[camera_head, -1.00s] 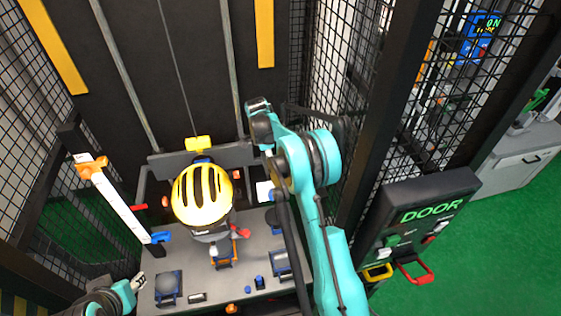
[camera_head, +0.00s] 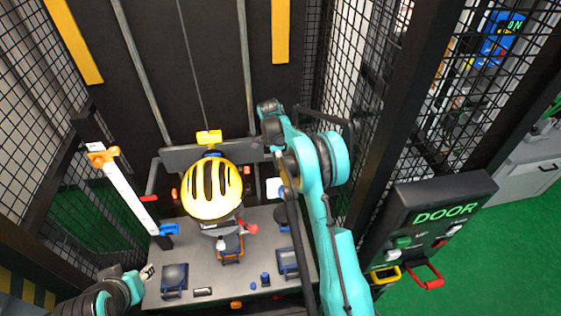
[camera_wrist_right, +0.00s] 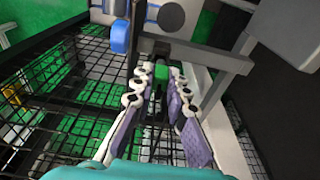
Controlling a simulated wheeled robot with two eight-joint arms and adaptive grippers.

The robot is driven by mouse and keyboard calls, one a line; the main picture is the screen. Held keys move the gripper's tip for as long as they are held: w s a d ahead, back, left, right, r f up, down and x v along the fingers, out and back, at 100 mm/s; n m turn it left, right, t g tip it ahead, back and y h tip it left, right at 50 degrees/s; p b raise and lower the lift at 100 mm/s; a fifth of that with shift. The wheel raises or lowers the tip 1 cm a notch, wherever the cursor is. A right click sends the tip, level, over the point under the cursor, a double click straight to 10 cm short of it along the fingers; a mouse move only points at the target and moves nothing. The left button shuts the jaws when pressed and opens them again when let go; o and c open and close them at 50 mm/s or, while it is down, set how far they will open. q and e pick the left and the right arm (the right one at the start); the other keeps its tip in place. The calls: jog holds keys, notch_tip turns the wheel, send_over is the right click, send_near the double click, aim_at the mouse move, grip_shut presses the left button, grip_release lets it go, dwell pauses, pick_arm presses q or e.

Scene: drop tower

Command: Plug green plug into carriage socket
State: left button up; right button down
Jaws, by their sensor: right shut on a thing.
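The green plug (camera_wrist_right: 161,73) is between the purple-padded fingers of my right gripper (camera_wrist_right: 160,88) in the right wrist view, and the gripper is shut on it. A grey frame (camera_wrist_right: 195,52) stands just beyond the plug; I cannot make out a socket opening or any contact. In the head view, my right arm hides its gripper and the plug. My left gripper (camera_head: 148,272) is at the lower left, too small to judge.
A white post (camera_head: 130,198) with orange and blue ends stands left. Mesh walls flank the tower. A DOOR panel (camera_head: 440,215) with coloured handles is right. In the wrist view, a blue part (camera_wrist_right: 120,37) is left of the frame.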

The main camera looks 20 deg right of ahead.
jog(key=shift+f+b, duration=0.55)
jog(key=shift+f+b, duration=0.85)
jog(key=shift+f, duration=0.3)
jog(key=shift+f, duration=0.2)
jog(key=c, duration=1.4)
grip_release()
jog(key=shift+c, duration=0.2)
jog(key=shift+r, duration=0.1)
notch_tip(320, 180, up, 12)
jog(key=a, duration=0.1)
jog(key=shift+w+a, duration=0.25)
jog(key=shift+a, duration=0.15)
jog(key=shift+f, duration=0.25)
